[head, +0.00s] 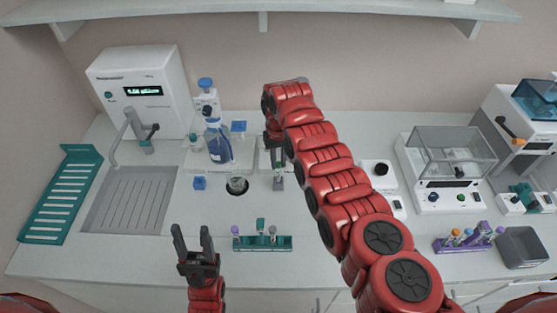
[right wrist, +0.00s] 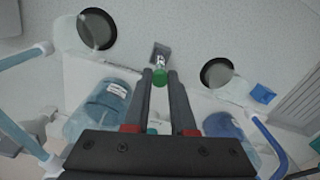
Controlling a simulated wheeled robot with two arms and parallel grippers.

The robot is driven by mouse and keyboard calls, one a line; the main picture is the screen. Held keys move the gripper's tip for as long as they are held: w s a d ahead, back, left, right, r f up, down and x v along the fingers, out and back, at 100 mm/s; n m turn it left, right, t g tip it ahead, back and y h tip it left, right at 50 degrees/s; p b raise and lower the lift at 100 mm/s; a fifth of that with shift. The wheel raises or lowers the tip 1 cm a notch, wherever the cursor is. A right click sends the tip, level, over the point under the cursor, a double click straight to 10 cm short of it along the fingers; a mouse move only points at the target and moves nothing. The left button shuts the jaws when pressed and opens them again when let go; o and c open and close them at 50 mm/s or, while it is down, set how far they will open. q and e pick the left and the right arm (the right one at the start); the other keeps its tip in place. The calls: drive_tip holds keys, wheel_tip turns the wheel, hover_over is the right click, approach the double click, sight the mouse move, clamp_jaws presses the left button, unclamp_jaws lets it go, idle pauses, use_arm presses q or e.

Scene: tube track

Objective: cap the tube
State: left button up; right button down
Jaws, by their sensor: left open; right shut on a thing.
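My right gripper (right wrist: 160,80) is shut on a small green cap (right wrist: 159,77), shown between the fingertips in the right wrist view. Just beyond the cap is a small grey square holder (right wrist: 160,50); whether a tube stands in it, or touches the cap, I cannot tell. My left gripper (head: 192,232) is open and empty over the front of the bench, left of a green rack (head: 265,243) with several tubes.
A blue wash bottle (head: 217,142), a blue block (head: 200,183) and a round hole (head: 237,187) lie left of the holder. A sink (head: 128,200) is further left. A purple rack (head: 462,243) and a grey bin (head: 522,247) stand at the right.

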drive_tip(key=shift+f+b, duration=0.3)
drive_tip(key=shift+b, duration=0.75)
idle(1.4)
drive_tip(key=shift+f, duration=0.3)
idle(0.5)
drive_tip(key=c, duration=0.7)
unclamp_jaws()
drive_tip(key=shift+r+b, duration=0.1)
drive_tip(key=shift+b, duration=0.2)
